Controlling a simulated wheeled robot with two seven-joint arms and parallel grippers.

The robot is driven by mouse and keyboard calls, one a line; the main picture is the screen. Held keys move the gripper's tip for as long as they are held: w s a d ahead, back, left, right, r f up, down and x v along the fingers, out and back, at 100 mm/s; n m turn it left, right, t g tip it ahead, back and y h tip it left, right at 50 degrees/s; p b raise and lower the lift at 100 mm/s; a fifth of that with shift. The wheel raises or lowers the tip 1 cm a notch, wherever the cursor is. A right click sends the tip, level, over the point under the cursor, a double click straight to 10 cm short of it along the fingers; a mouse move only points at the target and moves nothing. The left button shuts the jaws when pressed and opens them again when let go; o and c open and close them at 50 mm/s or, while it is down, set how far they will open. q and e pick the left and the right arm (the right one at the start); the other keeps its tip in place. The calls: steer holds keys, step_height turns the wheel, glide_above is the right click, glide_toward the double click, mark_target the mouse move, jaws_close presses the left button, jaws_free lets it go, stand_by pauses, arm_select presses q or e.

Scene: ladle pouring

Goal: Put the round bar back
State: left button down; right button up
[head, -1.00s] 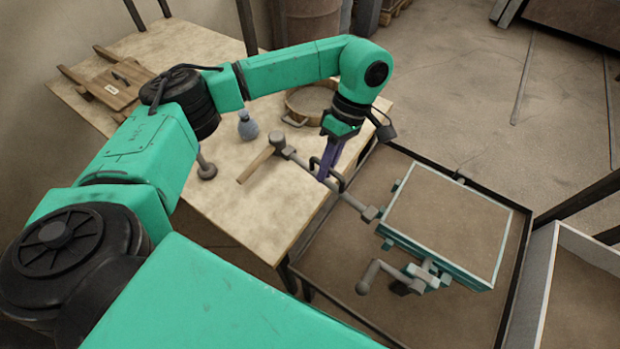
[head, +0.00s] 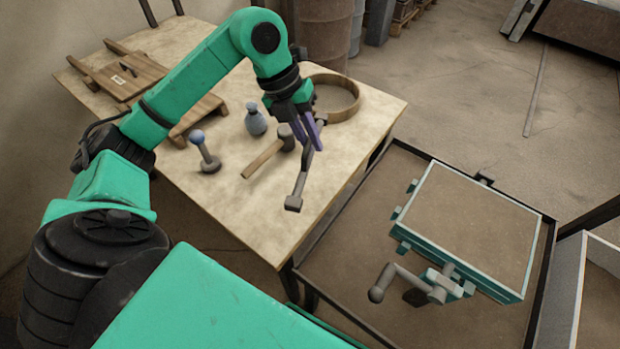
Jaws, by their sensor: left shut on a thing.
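My left gripper (head: 312,135) is shut on the round bar (head: 301,178), a thin grey metal bar with a blocky end (head: 293,203). The bar slants down toward the viewer, over the right part of the wooden table (head: 225,215). I cannot tell if its lower end touches the tabletop. Its upper part is partly hidden by the purple fingers. My right gripper is not in view.
On the table are a wooden-handled mallet (head: 262,159) close left of the bar, a blue-grey bulb (head: 256,122), a knobbed tool (head: 205,153), a round sieve (head: 345,113) and a wooden board (head: 130,82). A sand-filled box (head: 465,230) with a crank (head: 383,282) stands right.

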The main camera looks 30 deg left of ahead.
arm_select(q)
step_height(320, 180, down, 12)
steer(key=shift+p, duration=0.55)
steer(key=c, duration=0.9)
jaws_free()
steer(key=shift+o, duration=0.2)
steer(key=shift+s, duration=0.1)
steer(key=shift+a+r, duration=0.2)
steer(key=shift+r, duration=0.15)
steer(key=b+v, duration=0.2)
steer(key=v, duration=0.9)
steer(key=shift+r, duration=0.15)
